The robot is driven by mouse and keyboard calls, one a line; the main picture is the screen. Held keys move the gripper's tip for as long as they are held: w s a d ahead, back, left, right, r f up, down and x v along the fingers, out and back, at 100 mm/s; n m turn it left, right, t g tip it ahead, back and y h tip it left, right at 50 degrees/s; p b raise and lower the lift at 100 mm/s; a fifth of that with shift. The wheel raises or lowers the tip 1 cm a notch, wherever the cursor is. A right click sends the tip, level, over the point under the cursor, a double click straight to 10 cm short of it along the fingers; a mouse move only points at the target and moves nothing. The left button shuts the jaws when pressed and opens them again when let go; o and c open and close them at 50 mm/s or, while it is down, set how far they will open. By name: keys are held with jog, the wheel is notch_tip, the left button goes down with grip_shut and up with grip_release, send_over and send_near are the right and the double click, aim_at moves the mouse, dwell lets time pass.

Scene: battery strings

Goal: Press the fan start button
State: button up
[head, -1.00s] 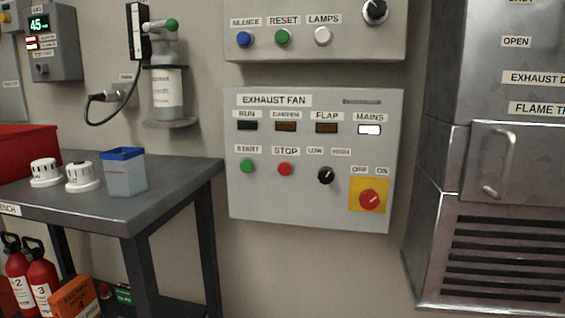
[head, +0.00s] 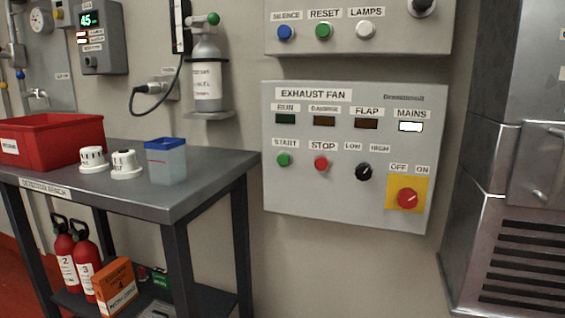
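The exhaust fan panel (head: 350,205) is a grey box on the wall, right of the middle of the head view. Its green start button (head: 284,160) sits at the left under a START label. The red stop button (head: 321,163) is just right of it. A black low/high knob (head: 363,172) and a red off/on switch (head: 407,199) on a yellow plate are further right. The MAINS lamp (head: 410,127) is lit white. The RUN lamp (head: 286,119) looks dark. My gripper is not in view.
A grey bench (head: 215,172) stands left of the panel, with a red bin (head: 60,140), white round parts and a blue-lidded tub (head: 166,163). Another panel (head: 420,40) with silence, reset and lamps buttons hangs above. A metal cabinet (head: 490,215) stands at the right.

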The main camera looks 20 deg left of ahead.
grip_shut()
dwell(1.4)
